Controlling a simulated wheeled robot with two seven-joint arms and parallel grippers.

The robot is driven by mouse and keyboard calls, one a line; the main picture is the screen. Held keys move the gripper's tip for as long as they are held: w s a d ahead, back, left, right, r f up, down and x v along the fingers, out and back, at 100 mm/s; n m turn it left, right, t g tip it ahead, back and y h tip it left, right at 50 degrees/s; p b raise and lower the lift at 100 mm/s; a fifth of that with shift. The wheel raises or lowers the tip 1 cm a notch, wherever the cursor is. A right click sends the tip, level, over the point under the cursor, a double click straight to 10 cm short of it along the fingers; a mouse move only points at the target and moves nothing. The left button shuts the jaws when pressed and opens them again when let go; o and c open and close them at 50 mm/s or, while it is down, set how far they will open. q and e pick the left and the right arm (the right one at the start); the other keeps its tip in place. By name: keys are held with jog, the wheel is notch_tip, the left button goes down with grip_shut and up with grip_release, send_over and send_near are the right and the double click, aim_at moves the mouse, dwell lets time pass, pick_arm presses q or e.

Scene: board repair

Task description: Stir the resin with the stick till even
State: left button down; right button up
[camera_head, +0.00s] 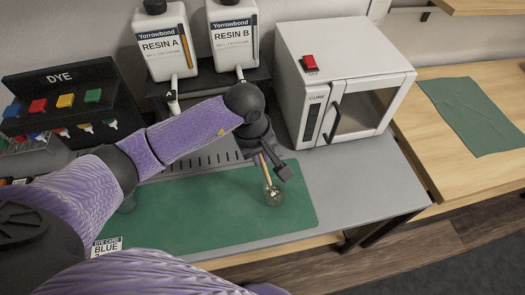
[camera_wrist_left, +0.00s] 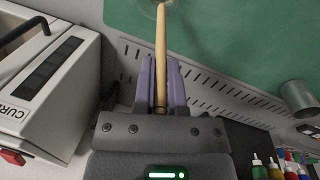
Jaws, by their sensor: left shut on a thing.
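My left gripper (camera_head: 268,160) is shut on a thin wooden stick (camera_head: 264,166) above the right part of the green mat. In the left wrist view, the stick (camera_wrist_left: 160,45) runs out between the purple fingers (camera_wrist_left: 160,85). The stick's lower end is in a small clear cup (camera_head: 273,198) that stands on the mat. The cup's rim (camera_wrist_left: 168,3) shows only partly at the top of the wrist view. The resin inside is too small to judge for evenness. My right gripper is not in view.
Resin A (camera_head: 165,42) and Resin B (camera_head: 233,36) bottles stand on a rack at the back. A white cure box (camera_head: 345,75) stands right of them. A dye rack (camera_head: 62,92) is at the left. The mat (camera_head: 230,230) has free room in front.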

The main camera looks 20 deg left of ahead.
aim_at(266, 173)
pick_arm(q)
jog(key=f+b, duration=0.2)
jog(key=f, duration=0.1)
jog(key=d+f+b, duration=0.1)
jog(key=f+b, duration=0.2)
jog(key=shift+w+d+f, duration=0.1)
jog(key=shift+d+f, duration=0.1)
jog(key=shift+f, duration=0.1)
